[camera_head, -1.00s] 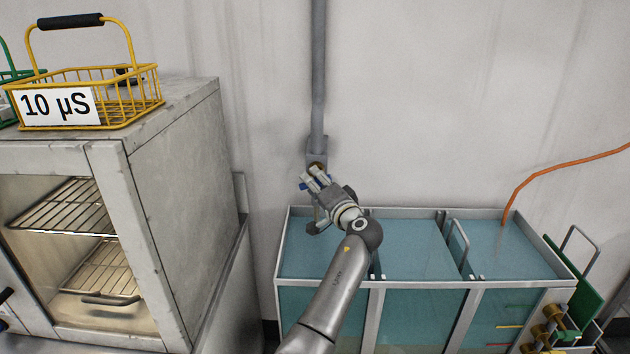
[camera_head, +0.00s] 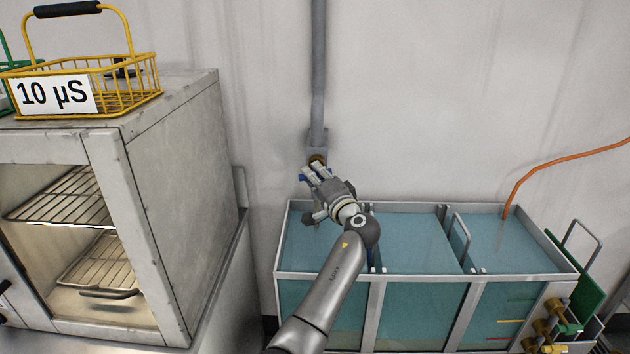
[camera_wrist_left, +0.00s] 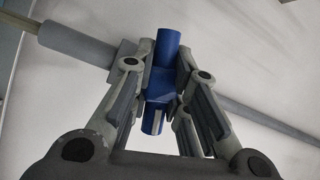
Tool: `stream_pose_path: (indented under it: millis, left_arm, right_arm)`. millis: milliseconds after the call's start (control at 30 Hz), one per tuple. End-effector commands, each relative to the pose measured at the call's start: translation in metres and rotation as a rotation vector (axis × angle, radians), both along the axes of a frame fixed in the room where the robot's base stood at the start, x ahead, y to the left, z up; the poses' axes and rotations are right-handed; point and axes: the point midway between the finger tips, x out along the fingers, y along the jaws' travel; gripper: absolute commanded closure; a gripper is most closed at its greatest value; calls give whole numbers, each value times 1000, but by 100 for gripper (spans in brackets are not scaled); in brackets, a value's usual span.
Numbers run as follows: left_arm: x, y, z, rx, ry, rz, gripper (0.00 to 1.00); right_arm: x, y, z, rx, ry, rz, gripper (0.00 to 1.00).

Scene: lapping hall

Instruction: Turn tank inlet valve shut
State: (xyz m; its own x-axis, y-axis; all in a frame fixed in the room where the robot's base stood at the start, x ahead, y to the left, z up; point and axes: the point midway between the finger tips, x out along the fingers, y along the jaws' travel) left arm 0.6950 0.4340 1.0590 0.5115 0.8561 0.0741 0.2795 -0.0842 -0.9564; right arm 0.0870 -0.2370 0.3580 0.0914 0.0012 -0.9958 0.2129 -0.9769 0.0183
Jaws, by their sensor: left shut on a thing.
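The tank inlet valve sits at the lower end of a grey wall pipe (camera_head: 318,70), above the left end of the water tank (camera_head: 425,277). Its brass body (camera_head: 317,159) shows just beyond my fingers. My left gripper (camera_head: 312,172) is at the valve, shut on its blue handle, of which a bit shows in the head view (camera_head: 303,178). In the left wrist view the blue handle (camera_wrist_left: 162,85) stands between the two fingers. The fingers hide most of the valve in the head view. My right gripper is not in view.
A steel cabinet (camera_head: 175,190) with wire shelves stands at the left, with a yellow basket (camera_head: 130,105) marked 10 µS on top. An orange hose (camera_head: 560,165) runs into the tank's right compartment. Brass fittings (camera_head: 545,330) and a green plate (camera_head: 587,295) are at the tank's right end.

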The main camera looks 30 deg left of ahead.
Motion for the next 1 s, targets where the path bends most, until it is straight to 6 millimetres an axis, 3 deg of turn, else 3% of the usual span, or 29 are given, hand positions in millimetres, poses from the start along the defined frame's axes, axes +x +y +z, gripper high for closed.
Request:
stream_pose_path:
  millis: [33, 133, 533, 567, 700, 1000]
  left_arm:
    - [0, 1, -6, 52, 28, 0, 100]
    - [0, 1, -4, 140, 82, 1, 100]
    - [0, 0, 0, 206, 127, 0, 100]
    - [0, 0, 0, 206, 127, 0, 83]
    - [0, 0, 0, 206, 126, 0, 65]
    - [0, 0, 0, 204, 125, -1, 62]
  right_arm:
    - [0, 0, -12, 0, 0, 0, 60]
    - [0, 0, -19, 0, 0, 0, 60]
    - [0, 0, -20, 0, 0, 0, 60]
    - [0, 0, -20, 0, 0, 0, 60]
    - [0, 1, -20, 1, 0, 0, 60]
    - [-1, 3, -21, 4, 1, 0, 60]
